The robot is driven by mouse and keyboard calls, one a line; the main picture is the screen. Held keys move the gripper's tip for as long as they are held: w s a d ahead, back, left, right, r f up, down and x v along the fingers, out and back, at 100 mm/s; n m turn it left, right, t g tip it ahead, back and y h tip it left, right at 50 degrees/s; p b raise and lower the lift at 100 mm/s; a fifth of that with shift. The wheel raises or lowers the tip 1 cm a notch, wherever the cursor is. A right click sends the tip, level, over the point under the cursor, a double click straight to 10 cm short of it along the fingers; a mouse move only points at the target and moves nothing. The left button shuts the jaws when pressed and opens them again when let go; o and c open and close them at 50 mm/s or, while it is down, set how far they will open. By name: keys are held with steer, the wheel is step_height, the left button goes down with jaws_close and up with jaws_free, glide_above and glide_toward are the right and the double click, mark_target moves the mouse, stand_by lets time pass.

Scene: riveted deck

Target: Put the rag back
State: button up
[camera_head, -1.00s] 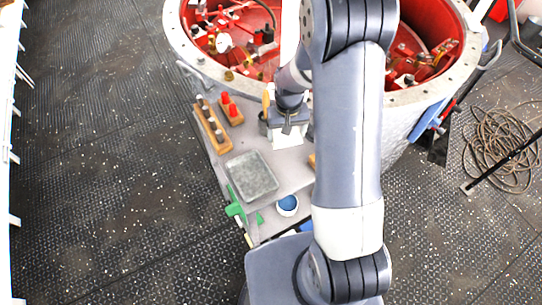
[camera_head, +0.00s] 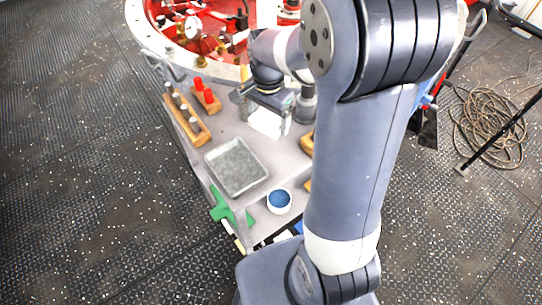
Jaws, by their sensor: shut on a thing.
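My gripper (camera_head: 268,102) points down over the back part of the grey cart top (camera_head: 262,222). It is shut on a white piece (camera_head: 267,123) that looks like the rag. The piece shows just below the jaws, and its upper part is hidden by them. I cannot tell whether its lower edge touches the cart top. A shallow grey metal tray (camera_head: 209,160) lies nearer, to the lower left of the gripper, and looks empty.
Left stand wooden racks with dark pegs (camera_head: 181,112) and red pieces (camera_head: 204,90). A white cup with blue inside (camera_head: 280,200) and green pieces (camera_head: 221,206) lie near the front. A grey cylinder (camera_head: 305,105) stands beside the gripper. The red-lined round vessel (camera_head: 150,38) rises behind.

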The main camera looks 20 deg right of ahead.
mark_target(271, 123)
steer(key=s+m, duration=0.1)
steer(key=r+m+b, duration=0.1)
steer(key=m, duration=0.1)
steer(key=shift+s+r+b, duration=0.1)
steer(key=shift+s+b, duration=0.2)
steer(key=shift+s, duration=0.1)
step_height(271, 123, down, 10)
steer(key=shift+r, duration=0.15)
steer(key=shift+b, duration=0.35)
steer(key=o, duration=1)
steer(key=shift+c, duration=0.2)
step_height(271, 123, up, 12)
steer(key=shift+r+p, duration=0.1)
steer(key=shift+p, duration=0.45)
